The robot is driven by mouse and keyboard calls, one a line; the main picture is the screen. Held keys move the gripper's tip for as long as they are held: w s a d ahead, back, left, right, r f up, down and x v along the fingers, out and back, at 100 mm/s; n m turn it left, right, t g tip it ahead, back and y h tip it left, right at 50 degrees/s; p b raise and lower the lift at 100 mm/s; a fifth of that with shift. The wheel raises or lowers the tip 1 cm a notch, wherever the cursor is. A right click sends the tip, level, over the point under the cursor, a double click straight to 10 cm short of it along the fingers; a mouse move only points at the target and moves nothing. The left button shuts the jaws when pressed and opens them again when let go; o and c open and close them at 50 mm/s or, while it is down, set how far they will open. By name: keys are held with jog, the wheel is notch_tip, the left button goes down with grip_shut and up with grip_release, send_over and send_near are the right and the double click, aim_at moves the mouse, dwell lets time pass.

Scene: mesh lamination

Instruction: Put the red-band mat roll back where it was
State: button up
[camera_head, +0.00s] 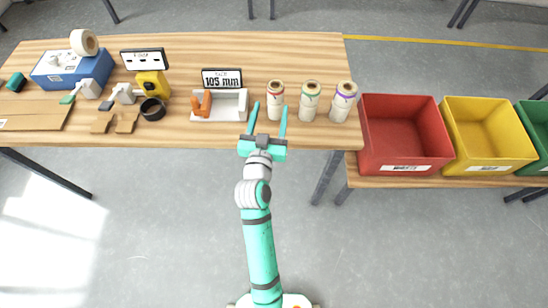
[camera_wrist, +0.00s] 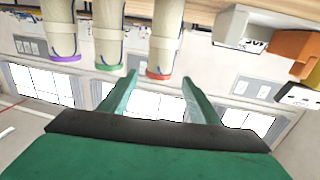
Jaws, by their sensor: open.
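The red-band mat roll (camera_head: 276,101) stands upright near the table's front edge, the leftmost of three cream rolls. In the wrist view, which looks upside down, the red-band roll (camera_wrist: 166,35) shows just beyond the fingertips, roughly in line with the gap. My gripper (camera_head: 270,106) is open and empty at the table's front edge, its fingers pointing toward the roll. Its two teal fingers also show in the wrist view (camera_wrist: 158,80). I cannot tell whether the fingertips reach beside the roll. No contact shows.
The green-band roll (camera_head: 310,102) and purple-band roll (camera_head: 342,103) stand close on the right. A white holder (camera_head: 220,114) with an orange part and a "105 mm" sign (camera_head: 222,79) is on the left. Red (camera_head: 405,164) and yellow (camera_head: 490,170) bins stand farther right.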

jog(key=s+f+n+g+y, duration=0.1)
jog(key=s+f, duration=0.4)
jog(key=s, duration=0.5)
jog(key=s+f+n+g+y, duration=0.1)
jog(key=s+f+y, duration=0.1)
jog(key=s+f, duration=0.6)
jog(key=s+d+r, duration=0.1)
jog(key=s+r, duration=0.1)
jog(key=s, duration=0.8)
jog(key=s+r, duration=0.3)
jog(key=s, duration=0.8)
jog(key=shift+d, duration=0.4)
jog(key=shift+a+r, duration=0.1)
jog(key=shift+a, duration=0.05)
